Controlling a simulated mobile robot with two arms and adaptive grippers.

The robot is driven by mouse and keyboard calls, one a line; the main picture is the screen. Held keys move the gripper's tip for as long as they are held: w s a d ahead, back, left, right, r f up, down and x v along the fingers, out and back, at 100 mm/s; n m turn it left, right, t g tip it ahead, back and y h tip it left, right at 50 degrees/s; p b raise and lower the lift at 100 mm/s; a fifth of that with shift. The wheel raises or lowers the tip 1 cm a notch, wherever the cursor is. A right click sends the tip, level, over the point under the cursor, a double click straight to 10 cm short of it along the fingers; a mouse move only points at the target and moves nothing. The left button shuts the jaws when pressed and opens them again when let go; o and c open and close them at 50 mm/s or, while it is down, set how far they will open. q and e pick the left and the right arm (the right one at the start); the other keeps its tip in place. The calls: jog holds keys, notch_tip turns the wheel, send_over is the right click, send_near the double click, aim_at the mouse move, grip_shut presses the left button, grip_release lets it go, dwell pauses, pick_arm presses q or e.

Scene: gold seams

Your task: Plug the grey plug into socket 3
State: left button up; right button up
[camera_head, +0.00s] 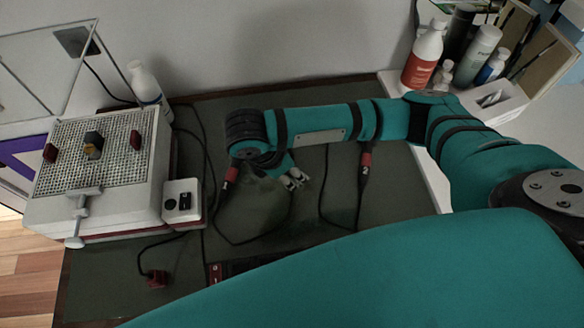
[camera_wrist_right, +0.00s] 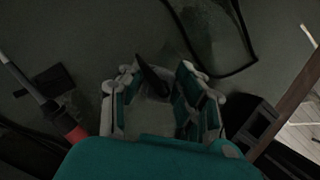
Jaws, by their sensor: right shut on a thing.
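My right gripper (camera_head: 293,180) points down over the green mat, left of centre in the head view. In the right wrist view its fingers (camera_wrist_right: 158,85) are shut on a small dark piece (camera_wrist_right: 152,78), which looks like the grey plug; its shape is mostly hidden. A dark power strip with a red switch (camera_head: 214,272) lies at the bottom of the head view. My teal arm covers most of it, so socket 3 cannot be made out. The gripper is above and apart from the strip. My left gripper is not in view.
A white perforated box (camera_head: 60,215) stands at the left, with a small white switch unit (camera_head: 183,200) beside it. Dark cables loop over the mat. Bottles (camera_head: 424,55) stand at the back right.

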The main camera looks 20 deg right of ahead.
jog(key=s+d+r+m+g+y, duration=0.1)
jog(key=d+r+m+g+y, duration=0.1)
jog(key=r+m, duration=0.4)
jog(key=d+r+m+g+y, duration=0.1)
jog(key=r+m, duration=0.4)
jog(key=m, duration=0.8)
jog(key=shift+s+d+r+g+y, duration=0.4)
jog(key=shift+g+y, duration=0.4)
jog(key=shift+g, duration=0.2)
